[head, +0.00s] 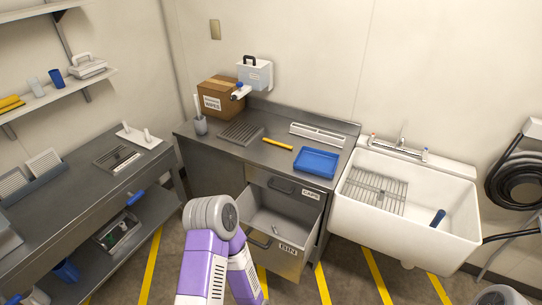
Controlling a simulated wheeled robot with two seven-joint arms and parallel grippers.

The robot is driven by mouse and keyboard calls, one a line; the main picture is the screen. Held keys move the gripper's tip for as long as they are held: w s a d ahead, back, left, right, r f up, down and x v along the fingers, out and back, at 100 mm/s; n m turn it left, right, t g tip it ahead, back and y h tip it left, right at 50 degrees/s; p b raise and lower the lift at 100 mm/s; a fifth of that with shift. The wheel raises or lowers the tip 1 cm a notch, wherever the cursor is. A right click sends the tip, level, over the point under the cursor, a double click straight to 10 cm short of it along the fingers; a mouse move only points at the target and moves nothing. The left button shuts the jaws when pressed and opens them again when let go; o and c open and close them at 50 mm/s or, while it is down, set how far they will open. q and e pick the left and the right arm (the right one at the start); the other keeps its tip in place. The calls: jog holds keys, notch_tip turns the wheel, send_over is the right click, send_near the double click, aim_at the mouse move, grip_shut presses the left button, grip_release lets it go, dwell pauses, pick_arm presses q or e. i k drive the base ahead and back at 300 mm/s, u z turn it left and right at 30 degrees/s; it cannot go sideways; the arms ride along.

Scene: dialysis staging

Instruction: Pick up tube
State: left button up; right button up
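I cannot tell for sure which thing is the tube. A slim yellow rod-like piece (278,143) lies on the steel counter (225,155), left of a blue tray (316,161). A dark blue cylinder (437,217) rests in the white sink (385,225) on the right. A small grey piece (280,237) lies inside the open lower drawer (275,262). One of my purple arms rises at the bottom centre with its grey joint in front of the drawer's left side. Neither gripper shows.
On the counter stand a cardboard box (221,97), a cup with a white stick (200,124) and a grey rack (241,132). A wire rack (374,190) lies in the sink. A steel bench (75,200) runs along the left. The open drawer juts over the striped floor.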

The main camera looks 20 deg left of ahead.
aim_at(265, 140)
jog(key=z, duration=0.05)
jog(key=k, duration=0.65)
jog(key=u, duration=1.1)
jog(key=i, duration=2)
jog(key=z, duration=0.7)
